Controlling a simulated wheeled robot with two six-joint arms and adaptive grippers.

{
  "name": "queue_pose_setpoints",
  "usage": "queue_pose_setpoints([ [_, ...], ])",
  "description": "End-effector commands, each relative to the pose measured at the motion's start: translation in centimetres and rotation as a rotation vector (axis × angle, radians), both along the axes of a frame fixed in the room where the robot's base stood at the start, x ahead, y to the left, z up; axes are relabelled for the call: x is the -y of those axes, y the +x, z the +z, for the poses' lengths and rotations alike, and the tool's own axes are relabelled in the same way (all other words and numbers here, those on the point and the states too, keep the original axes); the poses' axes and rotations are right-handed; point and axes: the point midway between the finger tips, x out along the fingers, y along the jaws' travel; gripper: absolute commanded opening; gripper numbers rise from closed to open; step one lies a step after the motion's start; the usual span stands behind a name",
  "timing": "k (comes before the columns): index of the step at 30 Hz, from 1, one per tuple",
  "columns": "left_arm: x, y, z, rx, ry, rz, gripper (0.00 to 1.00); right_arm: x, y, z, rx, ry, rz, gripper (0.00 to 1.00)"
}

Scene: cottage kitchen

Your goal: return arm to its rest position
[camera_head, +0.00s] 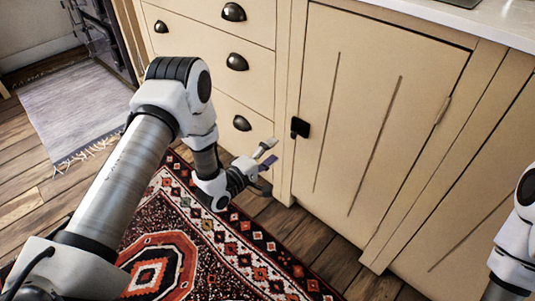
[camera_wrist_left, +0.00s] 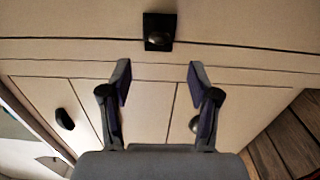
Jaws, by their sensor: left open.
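My left arm comes in from the left in the head view. Its gripper (camera_head: 266,155) is in front of the cream cabinet, near the gap between the drawers and the cabinet door (camera_head: 375,110). In the left wrist view the two fingers of the left gripper (camera_wrist_left: 160,82) are spread apart with nothing between them. A dark knob (camera_head: 299,127) on the door is a little to the right of the gripper. Part of my right arm (camera_head: 517,240) shows at the right edge; its gripper is out of view.
A stack of drawers (camera_head: 205,45) with dark cup handles stands behind the left arm. A patterned red rug (camera_head: 235,250) lies on the wooden floor below. A pale rug (camera_head: 75,110) lies at the left. The countertop (camera_head: 480,22) edge is at top right. The cabinet door looks closed.

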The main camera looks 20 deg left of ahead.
Motion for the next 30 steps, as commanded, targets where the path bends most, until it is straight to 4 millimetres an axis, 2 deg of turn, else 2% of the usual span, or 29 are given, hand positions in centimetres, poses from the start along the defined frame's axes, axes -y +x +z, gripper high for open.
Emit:
queue_pose_setpoints([
  [5,-0.6,-1.6,0.0,0.000,-0.001,0.000,0.61,0.0,0.0,0.0,0.000,0.000,0.000,0.40],
  [18,-0.5,-1.7,-0.1,-0.001,-0.001,-0.001,0.61,0.0,0.0,0.0,0.000,0.000,0.000,0.40],
  [21,1.0,-2.4,-0.9,-0.027,0.004,-0.029,0.61,0.0,0.0,0.0,0.000,0.000,0.000,0.40],
  [23,2.3,-4.2,-2.7,-0.103,0.014,-0.036,0.61,0.0,0.0,0.0,0.000,0.000,0.000,0.40],
  [26,3.4,-9.1,-8.0,-0.331,0.200,-0.032,0.61,0.0,0.0,0.0,0.000,0.000,0.000,0.40],
  [27,3.3,-11.7,-10.3,-0.432,0.329,-0.049,0.61,0.0,0.0,0.0,0.000,0.000,0.000,0.40],
  [29,2.9,-16.0,-13.1,-0.573,0.527,-0.104,0.61,0.0,0.0,0.0,0.000,0.000,0.000,0.40],
  [30,2.5,-18.8,-14.5,-0.656,0.648,-0.157,0.61,0.0,0.0,0.0,0.000,0.000,0.000,0.40],
])
